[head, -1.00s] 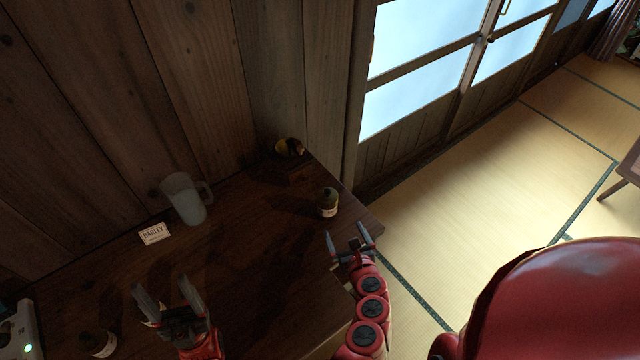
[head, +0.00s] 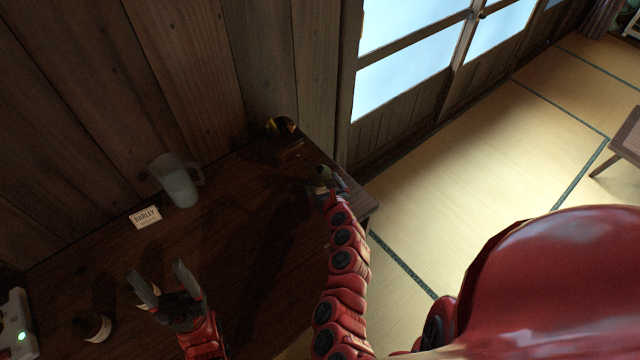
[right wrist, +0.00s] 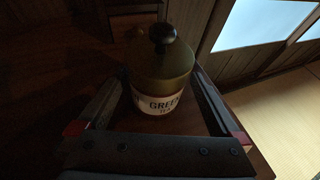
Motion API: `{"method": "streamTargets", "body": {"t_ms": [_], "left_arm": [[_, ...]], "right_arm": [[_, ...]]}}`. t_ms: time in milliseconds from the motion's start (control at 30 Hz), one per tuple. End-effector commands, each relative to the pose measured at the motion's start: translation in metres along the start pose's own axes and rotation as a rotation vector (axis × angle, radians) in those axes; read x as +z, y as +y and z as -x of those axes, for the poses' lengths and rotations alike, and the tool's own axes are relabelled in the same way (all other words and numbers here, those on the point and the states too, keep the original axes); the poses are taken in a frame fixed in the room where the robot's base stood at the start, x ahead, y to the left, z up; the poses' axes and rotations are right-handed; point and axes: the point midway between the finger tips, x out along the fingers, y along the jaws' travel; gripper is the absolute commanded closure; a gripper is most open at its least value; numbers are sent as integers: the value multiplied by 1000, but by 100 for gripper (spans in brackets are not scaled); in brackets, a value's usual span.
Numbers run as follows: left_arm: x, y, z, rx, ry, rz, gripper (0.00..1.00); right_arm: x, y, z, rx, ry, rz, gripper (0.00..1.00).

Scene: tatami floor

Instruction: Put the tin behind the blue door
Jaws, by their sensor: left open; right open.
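A dark olive tin (head: 322,172) with a black knob and a white label reading "GREEN TEA" stands upright near the table's far right corner. It fills the middle of the right wrist view (right wrist: 160,75). My right gripper (head: 325,187) is open, with one finger on each side of this tin; I cannot tell whether they touch it. My left gripper (head: 158,280) is open and empty above the near left of the table. A second dark container (head: 96,328) with a pale label stands at the lower left. No blue door is in view.
On the dark wooden table (head: 240,240) are a translucent jug (head: 178,182), a "BARLEY" card (head: 145,217), a dark and yellow object (head: 280,126) and a white device (head: 15,325) with a green light. A plank wall (head: 180,70) rises behind. Tatami floor lies right.

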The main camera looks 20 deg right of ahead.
Motion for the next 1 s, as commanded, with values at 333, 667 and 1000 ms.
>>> {"method": "streamTargets", "body": {"t_ms": [333, 667, 1000], "left_arm": [[1, 0, 4, 0, 0, 0, 30], [1, 0, 4, 0, 0, 0, 30], [1, 0, 4, 0, 0, 0, 30]], "right_arm": [[2, 4, -37, 2, 0, 0, 0], [3, 4, -37, 0, 0, 0, 18], [3, 4, -37, 0, 0, 0, 79]]}}
